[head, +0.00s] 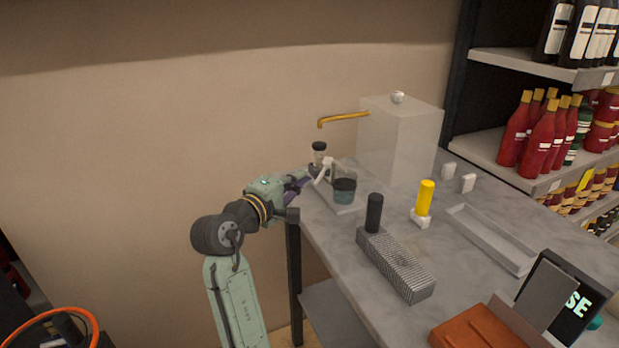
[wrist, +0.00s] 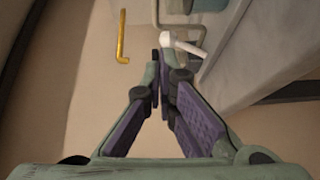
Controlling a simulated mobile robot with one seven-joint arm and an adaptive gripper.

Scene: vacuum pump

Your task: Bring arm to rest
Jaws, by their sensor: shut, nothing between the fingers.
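My arm (head: 235,280) rises from the bottom of the head view and bends right toward the left edge of the table. My gripper (head: 312,175) is at that edge, beside a small device (head: 320,160) with a black cap, a pale handle and a dark cup (head: 344,190). In the wrist view my gripper (wrist: 160,60) has its purple-padded fingers closed together at the tips with nothing between them. A white handle (wrist: 182,44) shows just past the fingertips. I cannot tell whether the fingers touch it.
The grey table (head: 370,300) holds a translucent box (head: 400,140) with a yellow pipe (head: 343,118), a grey perforated block (head: 397,265), a yellow-handled piece (head: 424,198) and a tray (head: 490,240). Bottle shelves (head: 540,170) stand at right. Bare wall (head: 150,120) and open space lie left of the table.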

